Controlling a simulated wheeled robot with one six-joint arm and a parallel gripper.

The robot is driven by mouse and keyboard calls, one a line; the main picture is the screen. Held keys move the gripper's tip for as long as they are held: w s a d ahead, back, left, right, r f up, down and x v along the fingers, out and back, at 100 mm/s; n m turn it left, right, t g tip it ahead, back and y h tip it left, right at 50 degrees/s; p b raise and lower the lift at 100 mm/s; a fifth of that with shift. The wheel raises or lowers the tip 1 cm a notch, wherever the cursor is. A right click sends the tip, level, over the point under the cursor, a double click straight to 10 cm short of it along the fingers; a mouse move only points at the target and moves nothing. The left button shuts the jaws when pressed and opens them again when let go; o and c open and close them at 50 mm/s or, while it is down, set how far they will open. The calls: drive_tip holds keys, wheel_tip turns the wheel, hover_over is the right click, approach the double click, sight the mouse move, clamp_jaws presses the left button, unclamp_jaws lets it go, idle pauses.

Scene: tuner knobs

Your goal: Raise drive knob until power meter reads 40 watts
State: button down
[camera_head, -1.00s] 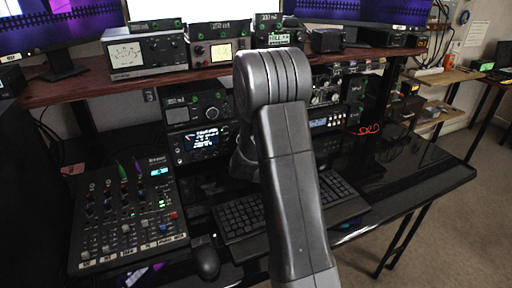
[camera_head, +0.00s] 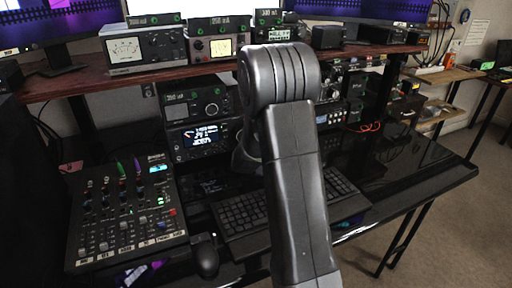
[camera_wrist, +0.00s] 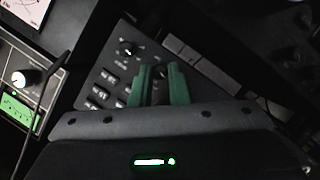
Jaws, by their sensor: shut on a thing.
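My gripper (camera_wrist: 160,84) shows in the wrist view as two green fingers closed around a small dark knob (camera_wrist: 160,72) on a dark panel (camera_wrist: 92,78). The knob is mostly hidden between the fingertips. Its label is unreadable, so I cannot tell whether it is the drive knob. In the head view my arm hides the gripper and this knob. Two boxes with pale dial faces stand on the shelf, a wide meter (camera_head: 124,48) and a smaller yellowish meter (camera_head: 220,47). Which one reads power, and their exact readings, are too small to tell.
Another knob (camera_wrist: 127,48) and several small buttons lie close to the fingers. A silver knob (camera_wrist: 26,79) is at the left. In the head view, a mixer (camera_head: 120,240), a mouse (camera_head: 205,258) and a keyboard (camera_head: 243,213) occupy the desk under the red-brown shelf (camera_head: 75,84).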

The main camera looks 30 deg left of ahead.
drive_tip(key=m+g+b, duration=0.1)
drive_tip(key=m+b, duration=0.1)
drive_tip(key=b, duration=0.2)
drive_tip(key=shift+w+d+f, duration=0.1)
drive_tip(key=shift+f, duration=0.05)
drive_tip(key=shift+d+r+m+g+y, duration=0.1)
drive_tip(key=shift+r+m+g+y, duration=0.2)
drive_tip(key=shift+m+g+y, duration=0.3)
drive_tip(key=m+g+p, duration=0.1)
drive_tip(key=p, duration=0.2)
drive_tip(key=shift+w+r+m+y+p, duration=0.1)
drive_tip(key=shift+r+m+y+p, duration=0.05)
drive_tip(key=shift+m+y+p, duration=0.2)
drive_tip(key=shift+f+m+p, duration=0.2)
drive_tip(key=shift+m+p, duration=0.15)
drive_tip(key=shift+p, duration=0.35)
drive_tip(key=c, duration=1.4)
unclamp_jaws()
